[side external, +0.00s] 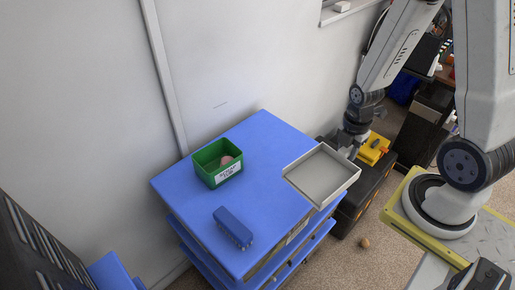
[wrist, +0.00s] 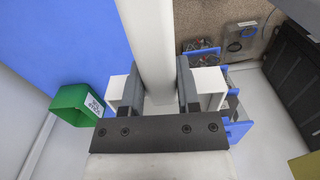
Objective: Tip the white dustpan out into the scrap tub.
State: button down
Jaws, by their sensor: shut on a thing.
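The white dustpan (side external: 320,177) is a shallow square tray at the right edge of the blue cabinet top. Its inside looks empty, and it looks about level. My gripper (side external: 347,148) is at its back right side, shut on it. In the wrist view the dustpan (wrist: 150,40) is a pale strip between the two fingers (wrist: 160,88). The green scrap tub (side external: 205,176) stands upright on the cabinet top, well left of the dustpan, with a white label and a pinkish thing inside. The tub also shows at left in the wrist view (wrist: 70,108).
A blue brush (side external: 233,228) lies on the cabinet top (side external: 262,140) near its front edge. A wall stands close behind. A yellow thing (side external: 374,150) sits on a black case right of the cabinet. A small brown thing (side external: 364,243) lies on the floor.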

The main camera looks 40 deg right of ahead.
jog(key=w+n, duration=0.3)
jog(key=w, duration=1.8)
jog(key=w+a+r+n, duration=0.1)
jog(key=w+a+r, duration=0.1)
jog(key=w, duration=0.5)
jog(key=w+a+r+n, duration=0.2)
jog(key=w+a, duration=0.2)
jog(key=w, duration=0.4)
jog(key=shift+a, duration=0.35)
jog(key=shift+w+r, duration=0.1)
jog(key=shift+r, duration=0.05)
jog(key=shift+s+a+r+t+h, duration=1.35)
jog(key=shift+a+r+t+h, duration=1.25)
jog(key=shift+r+h, duration=2.4)
jog(key=s+a+t+h, duration=0.2)
jog(key=s+a+h, duration=0.1)
jog(key=a+h, duration=0.2)
jog(key=s+a+t+h, duration=0.2)
jog(key=a+h, duration=0.3)
jog(key=a, duration=0.4)
jog(key=shift+s, duration=0.65)
